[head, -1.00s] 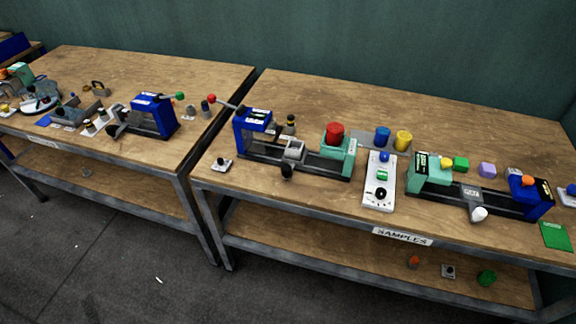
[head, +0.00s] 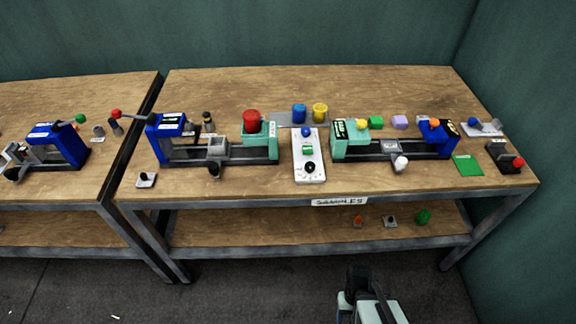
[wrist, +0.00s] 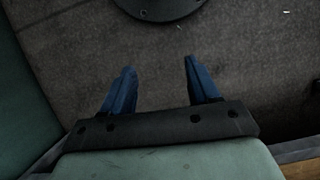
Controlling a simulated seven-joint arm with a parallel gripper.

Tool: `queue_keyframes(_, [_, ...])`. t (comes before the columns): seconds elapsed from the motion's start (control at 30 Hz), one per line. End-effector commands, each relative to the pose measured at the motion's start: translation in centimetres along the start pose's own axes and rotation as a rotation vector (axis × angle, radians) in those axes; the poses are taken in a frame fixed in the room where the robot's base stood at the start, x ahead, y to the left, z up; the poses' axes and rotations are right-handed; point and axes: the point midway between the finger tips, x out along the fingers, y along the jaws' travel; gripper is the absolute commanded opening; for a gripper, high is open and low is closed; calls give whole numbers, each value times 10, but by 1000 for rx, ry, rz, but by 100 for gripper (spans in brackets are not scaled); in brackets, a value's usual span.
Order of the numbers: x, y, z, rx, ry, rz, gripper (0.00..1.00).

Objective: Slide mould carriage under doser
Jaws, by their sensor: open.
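On the right bench, the left press has a grey mould carriage (head: 217,147) with a black knob (head: 214,170) on a dark rail. It sits between a blue press frame (head: 166,138) on the left and a teal doser unit (head: 260,145) with a red cylinder (head: 251,121) on the right. The carriage is apart from the teal unit. A second grey carriage (head: 391,147) with a white knob sits between a teal unit (head: 350,148) and a blue frame (head: 437,138). I cannot tell which carriage is meant. My gripper (wrist: 159,75) is open and empty above the floor, away from both.
A white control panel (head: 309,168) stands between the two presses. A red-knobbed box (head: 505,157) and green mat (head: 467,165) lie at right. Another bench (head: 100,95) stands left; the floor in front is open.

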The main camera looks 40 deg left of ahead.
Motion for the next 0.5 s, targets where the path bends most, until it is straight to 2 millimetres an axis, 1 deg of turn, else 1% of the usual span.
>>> queue_keyframes(0.03, [-7, -12, -7, -32, 15, 12, 60])
queue_keyframes(0.2, [-30, -49, -25, -130, 65, 49, 60])
queue_keyframes(0.37, [-52, -87, -38, -226, 114, 88, 60])
queue_keyframes(0.5, [-72, -122, -46, -313, 160, 127, 60])
